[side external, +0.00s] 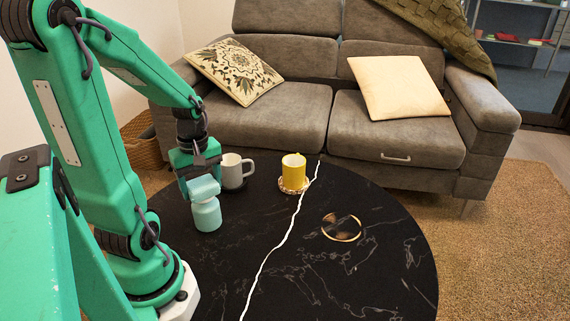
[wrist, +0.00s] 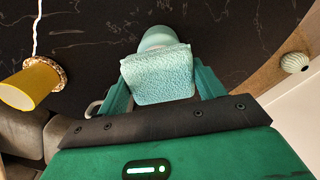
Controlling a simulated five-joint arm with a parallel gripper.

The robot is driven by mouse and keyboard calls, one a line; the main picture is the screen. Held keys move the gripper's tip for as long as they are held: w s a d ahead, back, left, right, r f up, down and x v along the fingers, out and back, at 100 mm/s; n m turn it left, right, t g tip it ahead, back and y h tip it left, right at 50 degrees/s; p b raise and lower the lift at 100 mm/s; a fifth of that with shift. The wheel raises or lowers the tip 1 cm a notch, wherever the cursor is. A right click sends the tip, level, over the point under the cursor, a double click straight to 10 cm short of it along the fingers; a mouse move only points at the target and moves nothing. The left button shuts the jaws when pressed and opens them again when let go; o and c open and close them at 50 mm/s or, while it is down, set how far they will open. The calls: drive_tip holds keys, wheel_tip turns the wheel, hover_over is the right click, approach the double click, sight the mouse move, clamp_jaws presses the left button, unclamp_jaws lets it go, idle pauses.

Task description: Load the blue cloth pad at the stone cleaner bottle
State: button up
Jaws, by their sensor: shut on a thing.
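The pale blue cloth pad (side external: 204,188) is between the fingers of my gripper (side external: 196,166), which is shut on it. In the wrist view the pad (wrist: 157,76) shows its fluffy textured face, with a green finger on each side. The stone cleaner bottle (side external: 207,216) is pale blue-green and stands upright on the black table, directly below the pad in the side view. In the wrist view its rounded body (wrist: 160,38) shows just beyond the pad. The pad hides the bottle's top, and I cannot tell whether they touch.
A grey-white mug (side external: 232,171) stands close behind the gripper. A yellow mug (side external: 294,167) stands on a patterned coaster (side external: 291,188) to the right. A dark gold-rimmed coaster (side external: 342,228) lies farther right. The black marbled table (side external: 310,280) is clear at the front.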

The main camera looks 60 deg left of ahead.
sight(202, 182)
idle(0.6)
drive_tip(key=shift+r, duration=3.5)
drive_tip(key=shift+w, duration=0.1)
drive_tip(key=shift+w+d+r+m, duration=0.1)
drive_tip(key=shift+w+m, duration=0.4)
drive_tip(key=shift+w, duration=0.1)
drive_tip(key=w+d+r+m, duration=0.1)
drive_tip(key=w+d+m, duration=1.5)
drive_tip(key=w, duration=0.4)
drive_tip(key=shift+w+r+m, duration=0.3)
drive_tip(key=shift+w+m, duration=0.1)
drive_tip(key=shift+m, duration=0.3)
